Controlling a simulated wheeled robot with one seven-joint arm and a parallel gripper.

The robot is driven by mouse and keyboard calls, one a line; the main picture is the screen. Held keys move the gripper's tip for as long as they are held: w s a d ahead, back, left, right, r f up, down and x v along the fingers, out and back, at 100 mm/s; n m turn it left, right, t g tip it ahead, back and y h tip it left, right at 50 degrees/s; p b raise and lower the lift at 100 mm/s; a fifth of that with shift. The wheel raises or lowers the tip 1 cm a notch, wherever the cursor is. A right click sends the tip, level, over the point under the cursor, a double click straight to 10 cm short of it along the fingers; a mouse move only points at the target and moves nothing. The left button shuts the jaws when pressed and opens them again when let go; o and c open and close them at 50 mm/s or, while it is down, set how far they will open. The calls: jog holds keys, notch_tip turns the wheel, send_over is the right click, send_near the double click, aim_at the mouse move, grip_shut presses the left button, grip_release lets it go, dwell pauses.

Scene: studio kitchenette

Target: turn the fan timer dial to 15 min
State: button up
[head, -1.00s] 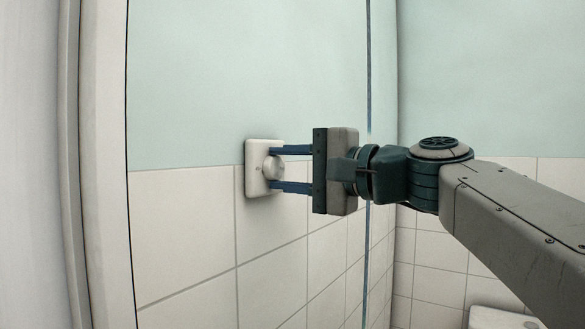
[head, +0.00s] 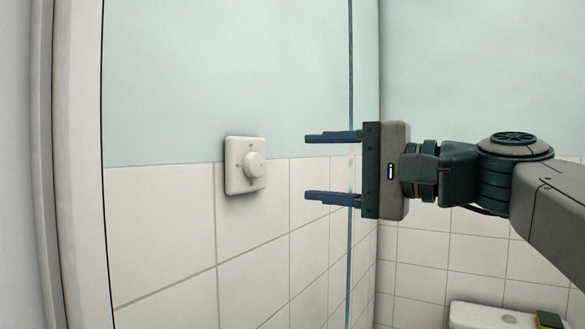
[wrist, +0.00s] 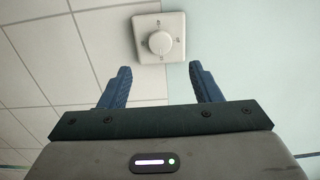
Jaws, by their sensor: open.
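The fan timer dial (head: 255,165) is a round white knob on a square white plate (head: 233,180) fixed to the wall at the left. In the wrist view the dial (wrist: 160,43) shows with a pale line on the knob toward the bottom of the picture and small marks around it; the marks are too small to read. My gripper (head: 318,167) is to the right of the dial, open and empty, its two blue fingers apart and pointing at the plate. In the wrist view my gripper (wrist: 162,84) has its fingertips short of the plate, touching nothing.
The wall is white tile (head: 165,235) below and pale green above. A door frame (head: 75,150) stands at the left. A white fixture (head: 490,315) with a yellow and green sponge (head: 549,319) is at the lower right. The space between gripper and dial is clear.

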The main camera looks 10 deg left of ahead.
jog(key=shift+v, duration=2.3)
jog(key=s+d+f+g+h+p, duration=0.15)
jog(key=f+h+p, duration=0.25)
jog(key=f, duration=0.4)
jog(key=d+f+n+h+p, duration=0.1)
jog(key=d+f+h+p, duration=0.25)
jog(key=f, duration=0.45)
jog(key=d+f+g+h+p, duration=0.15)
jog(key=f+h+p, duration=0.3)
jog(key=f, duration=0.45)
jog(key=s+d+f+n+g+h+p, duration=0.1)
jog(key=s+d+f+n+h+p, duration=0.1)
jog(key=s+d+f, duration=0.4)
jog(key=f+n+h, duration=0.1)
jog(key=h, duration=0.1)
jog(key=shift+s+d+h, duration=0.25)
jog(key=shift+d+h, duration=0.05)
jog(key=shift+f, duration=0.1)
